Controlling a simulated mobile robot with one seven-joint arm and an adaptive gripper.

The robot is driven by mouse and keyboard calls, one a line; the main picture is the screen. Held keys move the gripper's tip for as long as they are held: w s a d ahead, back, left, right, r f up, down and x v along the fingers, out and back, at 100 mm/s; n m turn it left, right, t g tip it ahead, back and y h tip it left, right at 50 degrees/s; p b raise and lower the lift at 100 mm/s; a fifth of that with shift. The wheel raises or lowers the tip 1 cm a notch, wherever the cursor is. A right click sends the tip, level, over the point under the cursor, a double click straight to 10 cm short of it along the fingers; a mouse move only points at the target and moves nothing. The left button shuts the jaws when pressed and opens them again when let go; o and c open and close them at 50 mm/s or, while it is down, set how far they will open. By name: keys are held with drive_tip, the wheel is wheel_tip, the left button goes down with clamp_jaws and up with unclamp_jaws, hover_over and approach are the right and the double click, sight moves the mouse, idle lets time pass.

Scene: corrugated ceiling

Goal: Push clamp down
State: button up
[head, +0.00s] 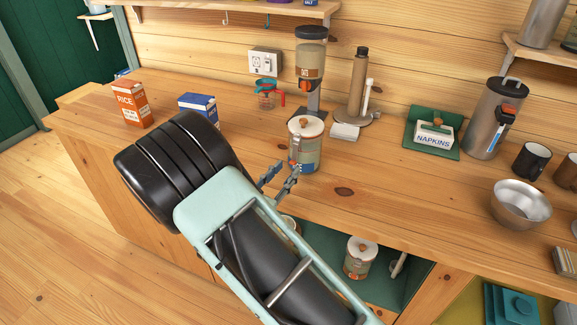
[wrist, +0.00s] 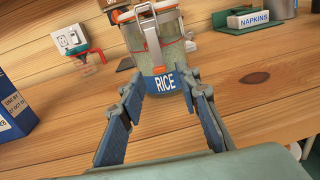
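A storage jar (head: 306,140) with a pale round lid stands upright on the wooden counter. In the wrist view, the jar (wrist: 170,58) shows a clear body, an orange band and a blue label reading RICE. A pale metal clamp (wrist: 149,32) is on its front, near the orange band; its upper end is close to the top edge of the picture. My gripper (head: 281,172) is in front of the jar, low beside its base in the head view.
An orange rice box (head: 132,104) and blue box (head: 198,106) stand left. A grinder-like dispenser (head: 311,62) and paper-towel holder (head: 357,90) stand behind. Napkins (head: 434,134) and a metal bowl (head: 521,203) are to the right. Another jar (head: 360,258) sits in the open shelf below.

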sight(294, 154)
drive_tip(key=shift+x, duration=1.2)
clamp_jaws()
